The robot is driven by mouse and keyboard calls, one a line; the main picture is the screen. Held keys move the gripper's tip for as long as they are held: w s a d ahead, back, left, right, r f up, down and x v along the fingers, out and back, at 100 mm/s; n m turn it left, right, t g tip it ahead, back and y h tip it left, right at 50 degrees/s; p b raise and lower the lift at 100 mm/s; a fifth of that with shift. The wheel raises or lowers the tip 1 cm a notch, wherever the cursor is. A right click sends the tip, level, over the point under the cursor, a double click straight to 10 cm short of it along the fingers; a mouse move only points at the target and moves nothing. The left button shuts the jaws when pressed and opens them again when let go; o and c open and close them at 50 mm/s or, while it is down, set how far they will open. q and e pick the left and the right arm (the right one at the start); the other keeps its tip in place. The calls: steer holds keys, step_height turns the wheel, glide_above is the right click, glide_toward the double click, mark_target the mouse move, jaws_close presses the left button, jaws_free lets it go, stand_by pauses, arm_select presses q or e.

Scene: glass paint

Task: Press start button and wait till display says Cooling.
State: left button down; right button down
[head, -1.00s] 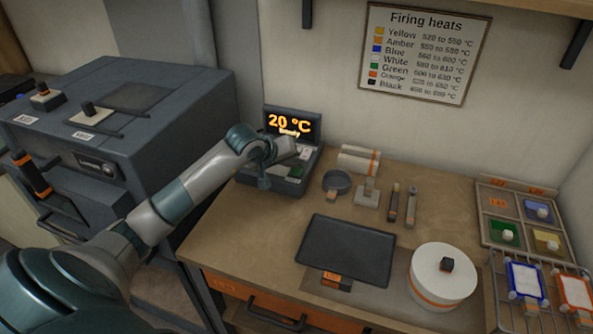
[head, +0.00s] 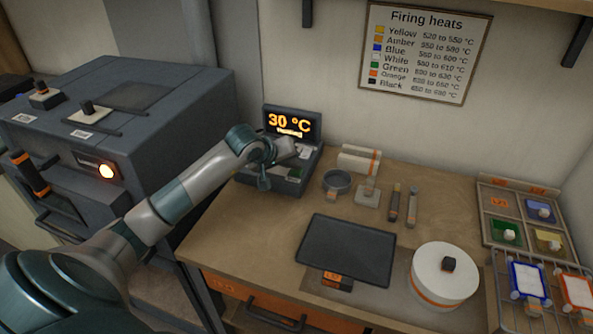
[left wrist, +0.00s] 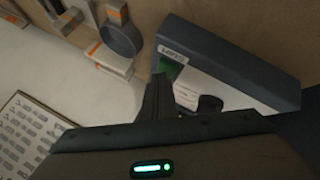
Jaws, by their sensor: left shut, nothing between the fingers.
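The control box (head: 298,180) stands at the back left of the table beside the kiln. Its display (head: 292,123) reads 30 °C in orange, with a smaller lit word below that is too small to read surely. A green button (head: 294,172) is on the box's front part and also shows in the left wrist view (left wrist: 170,70), next to a small label. My left gripper (head: 265,183) is shut and empty over the box. In the left wrist view its fingers (left wrist: 157,92) point down close to the green button; contact cannot be told. My right gripper is out of view.
The kiln (head: 130,120) at left has a lit lamp (head: 106,171). On the table are a dark tray (head: 347,250), a white round pot (head: 444,275), a ring (head: 337,182), tools (head: 403,203) and a compartment tray (head: 483,215). A firing chart (head: 425,50) hangs behind.

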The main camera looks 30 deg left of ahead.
mark_target(294, 172)
arm_select(q)
steer(key=shift+f, duration=0.15)
stand_by(0.5)
steer(key=shift+r, duration=0.85)
steer(key=shift+r, duration=0.1)
steer(key=shift+r+p, duration=0.75)
steer(key=shift+r, duration=1.7)
steer(key=shift+f, duration=0.1)
